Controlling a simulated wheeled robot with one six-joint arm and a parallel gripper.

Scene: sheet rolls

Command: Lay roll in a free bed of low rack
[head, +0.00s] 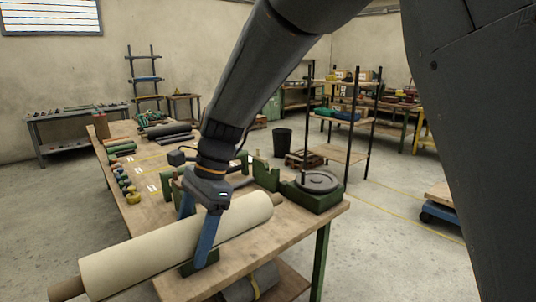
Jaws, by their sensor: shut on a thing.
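A long cream roll (135,264) with brown core ends lies slantwise across the lower left of the head view, from the near left corner up towards the right. My gripper (197,238) comes down on it from above, its blue fingers shut across the roll near its middle. Green blocks and uprights (265,176) on the bench behind the roll may be the low rack. Its beds are mostly hidden by my gripper and the roll, so I cannot tell which are free.
The wooden bench (297,222) has green legs. A green stand with a grey disc (316,181) sits at its right end. Small coloured rolls (127,186) line its left edge. A dark roll with a yellow band (252,284) lies underneath. Open floor is at the right.

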